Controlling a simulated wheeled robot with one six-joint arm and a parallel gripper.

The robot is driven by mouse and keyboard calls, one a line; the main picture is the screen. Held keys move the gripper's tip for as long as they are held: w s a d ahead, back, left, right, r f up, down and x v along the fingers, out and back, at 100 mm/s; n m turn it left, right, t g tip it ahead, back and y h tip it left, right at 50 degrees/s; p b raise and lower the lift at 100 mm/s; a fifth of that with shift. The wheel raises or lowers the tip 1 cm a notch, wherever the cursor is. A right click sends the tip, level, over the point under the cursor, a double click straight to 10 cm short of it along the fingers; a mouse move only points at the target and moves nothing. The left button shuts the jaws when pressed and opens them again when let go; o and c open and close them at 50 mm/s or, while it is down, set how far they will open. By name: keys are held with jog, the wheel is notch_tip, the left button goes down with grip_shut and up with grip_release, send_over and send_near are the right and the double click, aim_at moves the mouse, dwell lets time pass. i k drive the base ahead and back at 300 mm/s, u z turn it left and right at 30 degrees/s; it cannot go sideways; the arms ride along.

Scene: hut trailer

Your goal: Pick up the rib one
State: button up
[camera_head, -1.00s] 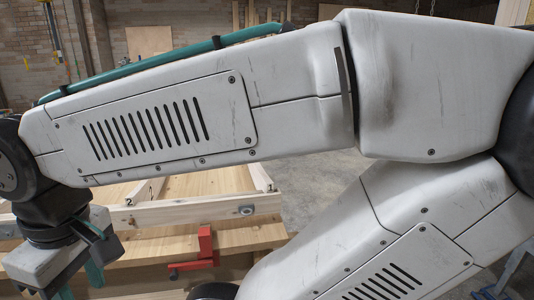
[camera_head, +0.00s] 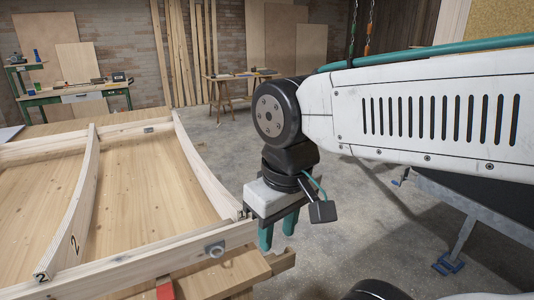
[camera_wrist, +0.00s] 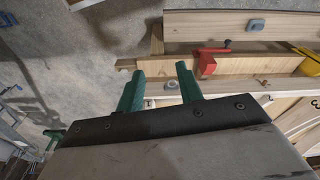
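A pale wooden frame lies on a wooden bench, with curved ribs set across it. The rib at the frame's right end (camera_head: 203,168) curves from the back beam to the front beam; a small mark by its near end is too small to read surely. The rib to its left (camera_head: 72,210) is marked 2. My gripper (camera_head: 278,235) points down just right of the frame's front right corner, apart from the ribs. In the wrist view its two green fingers (camera_wrist: 160,72) are spread with nothing between them. I cannot surely make out the end rib there.
The front beam (camera_head: 150,262) carries a metal fitting. A red clamp (camera_wrist: 208,60) stands at the bench edge in the wrist view. A green workbench (camera_head: 75,95) and trestle table (camera_head: 238,77) stand behind. A dark trailer part (camera_head: 480,215) is at right. Grey floor lies between.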

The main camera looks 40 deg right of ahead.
aim_at(226, 205)
jog(key=z, duration=0.4)
jog(key=k, duration=0.5)
jog(key=z, duration=1)
jog(key=i, duration=1.75)
jog(key=z, duration=0.35)
jog(key=i, duration=1.35)
jog(key=u, duration=1)
jog(key=i, duration=0.8)
jog(key=u, duration=1.35)
jog(key=i, duration=0.4)
jog(key=u, duration=0.3)
